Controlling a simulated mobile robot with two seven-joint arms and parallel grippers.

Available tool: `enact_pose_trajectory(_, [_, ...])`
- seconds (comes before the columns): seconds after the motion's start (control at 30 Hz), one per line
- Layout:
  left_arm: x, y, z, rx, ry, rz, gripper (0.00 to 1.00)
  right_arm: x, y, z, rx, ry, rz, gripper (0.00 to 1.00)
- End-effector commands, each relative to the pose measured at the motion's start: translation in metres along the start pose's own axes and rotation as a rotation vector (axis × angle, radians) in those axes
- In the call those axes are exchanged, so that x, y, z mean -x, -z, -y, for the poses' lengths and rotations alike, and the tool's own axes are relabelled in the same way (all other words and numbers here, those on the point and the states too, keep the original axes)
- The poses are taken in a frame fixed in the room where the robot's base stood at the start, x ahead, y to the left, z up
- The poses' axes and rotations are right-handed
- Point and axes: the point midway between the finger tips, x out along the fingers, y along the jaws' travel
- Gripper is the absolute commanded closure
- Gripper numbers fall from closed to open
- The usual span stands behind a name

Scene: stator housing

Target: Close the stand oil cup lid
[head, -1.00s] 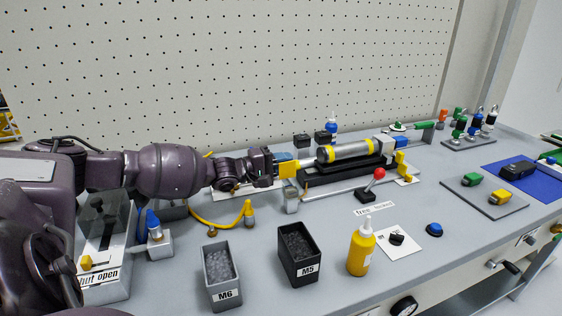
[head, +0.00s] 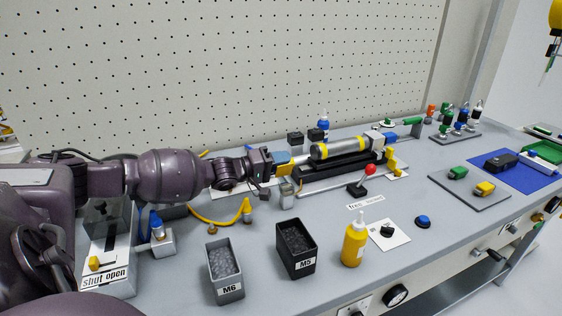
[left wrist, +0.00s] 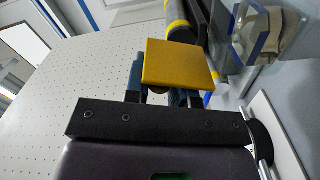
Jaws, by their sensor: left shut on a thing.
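My left gripper (head: 276,164) is at the near end of the grey cylinder with yellow bands (head: 340,149), its arm coming in level from the left. In the left wrist view its dark blue fingers (left wrist: 165,88) are closed on a yellow square plate (left wrist: 180,63), which hides much of the fingertips. A small grey cup-like fitting (head: 287,192) stands just in front of and below the gripper; it may be the oil cup. I cannot make out its lid or whether it is open. My right gripper is not in view.
A black base (head: 330,172) carries the cylinder. A red-knobbed lever (head: 370,170) lies to its right. The M6 bin (head: 225,272), M5 bin (head: 296,249) and yellow bottle (head: 354,241) stand in front. A yellow hose (head: 215,222) runs below my left arm.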

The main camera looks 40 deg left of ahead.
Motion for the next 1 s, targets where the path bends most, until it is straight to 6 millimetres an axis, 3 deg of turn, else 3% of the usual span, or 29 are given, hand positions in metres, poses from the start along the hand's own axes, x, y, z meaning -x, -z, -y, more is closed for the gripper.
enact_pose_trajectory(0.17, [0.000, 0.000, 0.000, 0.001, 0.000, 0.000, 1.00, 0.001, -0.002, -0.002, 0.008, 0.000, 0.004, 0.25])
enact_pose_trajectory(0.2, [0.000, 0.000, 0.000, 0.001, 0.000, 0.000, 0.71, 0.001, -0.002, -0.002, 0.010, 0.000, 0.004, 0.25])
enact_pose_trajectory(0.33, [0.000, 0.000, 0.000, 0.001, 0.001, 0.000, 0.53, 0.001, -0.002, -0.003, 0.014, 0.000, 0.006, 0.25])
enact_pose_trajectory(0.67, [0.003, 0.000, 0.000, 0.001, 0.001, 0.000, 0.53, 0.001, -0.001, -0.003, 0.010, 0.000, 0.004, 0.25])
enact_pose_trajectory(1.0, [0.044, 0.001, -0.001, 0.000, 0.003, -0.001, 0.53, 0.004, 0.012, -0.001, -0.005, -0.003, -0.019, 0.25])
